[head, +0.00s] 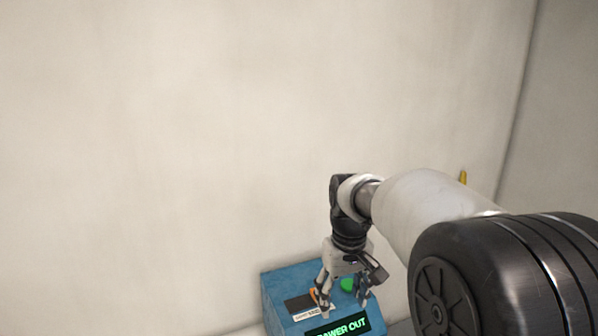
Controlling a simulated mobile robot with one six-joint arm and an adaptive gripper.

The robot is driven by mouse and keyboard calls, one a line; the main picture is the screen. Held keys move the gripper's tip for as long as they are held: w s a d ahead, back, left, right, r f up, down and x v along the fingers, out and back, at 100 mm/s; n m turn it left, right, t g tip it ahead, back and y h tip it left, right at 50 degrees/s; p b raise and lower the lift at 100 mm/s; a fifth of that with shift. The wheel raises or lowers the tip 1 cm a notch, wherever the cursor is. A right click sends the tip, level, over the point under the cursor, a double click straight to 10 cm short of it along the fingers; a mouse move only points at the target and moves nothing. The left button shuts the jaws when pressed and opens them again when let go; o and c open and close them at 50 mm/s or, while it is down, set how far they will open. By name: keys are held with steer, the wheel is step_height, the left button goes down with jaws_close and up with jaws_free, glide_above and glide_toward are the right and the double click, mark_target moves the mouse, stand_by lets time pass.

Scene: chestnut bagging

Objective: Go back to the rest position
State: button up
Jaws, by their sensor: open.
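My gripper (343,300) hangs at the end of my arm, pointing down, in the lower middle of the head view. Its fingers are apart, and I see nothing held between them. It is in front of or over a blue box (281,290), and from this view I cannot tell whether it touches the box. A green round button (348,284) on the box shows partly behind the gripper. A dark display (345,326) with green letters reading "…AWER OUT" is on the box, cut by the bottom edge.
The box also bears a dark patch, an orange piece (314,296) and a white label (306,314). A pale wall (150,150) fills most of the view, with a corner at the right. A small yellow thing (463,177) shows behind my arm. The floor is mostly out of view.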

steer(key=s+d+r+m+t+b, duration=0.1)
steer(key=s+d+b, duration=0.1)
steer(key=s, duration=0.6)
steer(key=s+d+r+m+t+b, duration=0.1)
steer(key=s+d+b, duration=0.1)
steer(key=s, duration=0.7)
steer(key=s+f+b, duration=0.1)
steer(key=s+f, duration=0.2)
steer(key=s, duration=0.3)
steer(key=s+d+f+m+t+b, duration=0.1)
steer(key=s+f+b, duration=0.1)
steer(key=s, duration=0.4)
steer(key=shift+f+m+t, duration=0.3)
steer(key=shift+f, duration=0.6)
